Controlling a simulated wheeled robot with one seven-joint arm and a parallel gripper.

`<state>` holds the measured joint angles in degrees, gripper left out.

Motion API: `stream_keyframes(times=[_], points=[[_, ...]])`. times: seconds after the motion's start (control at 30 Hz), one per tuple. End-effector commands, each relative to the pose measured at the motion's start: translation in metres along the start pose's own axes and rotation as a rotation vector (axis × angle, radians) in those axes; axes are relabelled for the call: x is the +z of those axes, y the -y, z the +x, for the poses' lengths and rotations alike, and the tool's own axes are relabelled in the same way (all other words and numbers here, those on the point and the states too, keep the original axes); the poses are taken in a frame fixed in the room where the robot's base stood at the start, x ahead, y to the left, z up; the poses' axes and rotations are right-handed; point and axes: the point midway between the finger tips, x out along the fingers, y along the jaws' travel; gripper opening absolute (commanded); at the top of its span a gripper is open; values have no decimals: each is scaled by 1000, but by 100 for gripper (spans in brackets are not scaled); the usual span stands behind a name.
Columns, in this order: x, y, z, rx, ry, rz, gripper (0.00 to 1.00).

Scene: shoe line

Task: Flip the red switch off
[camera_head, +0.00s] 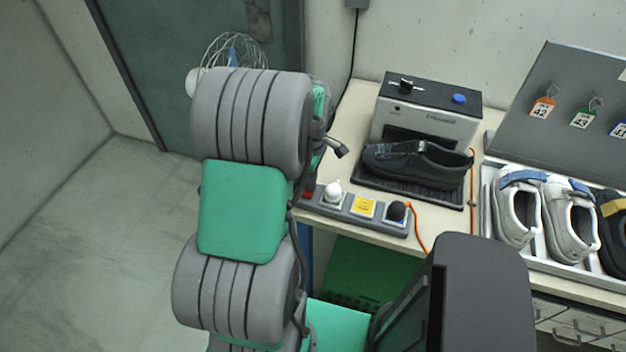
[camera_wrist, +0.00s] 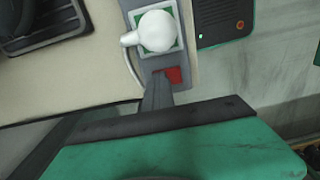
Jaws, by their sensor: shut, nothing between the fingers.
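The grey power strip (camera_head: 335,206) lies along the table's front left edge. Its red switch (camera_head: 309,191) is at the left end, mostly hidden by my arm in the head view. In the wrist view the red switch (camera_wrist: 174,75) shows beside the white plug (camera_wrist: 157,31). My gripper (camera_wrist: 157,82) is shut and empty. Its dark fingertips are at the switch, overlapping its left side in the picture; I cannot tell whether they touch it. Which way the switch is tilted cannot be made out. My arm hides the gripper in the head view.
Behind stand a black shoe (camera_head: 418,164) and a grey machine (camera_head: 425,115). A tray of shoes (camera_head: 484,215) is at right.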

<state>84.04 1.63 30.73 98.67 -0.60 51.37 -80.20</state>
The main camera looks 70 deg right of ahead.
Motion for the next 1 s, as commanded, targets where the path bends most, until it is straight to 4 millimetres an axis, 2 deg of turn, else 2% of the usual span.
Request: stream_keyframes(times=[0.2, 0.6, 0.67, 1.0], points=[[0, 13, -2, -9, 0, -2, 0], [0, 14, -6, -5, 0, 0, 0], [0, 13, -12, -5, 0, -2, 0], [-4, 4, -80, 0, -1, -11, 0]])
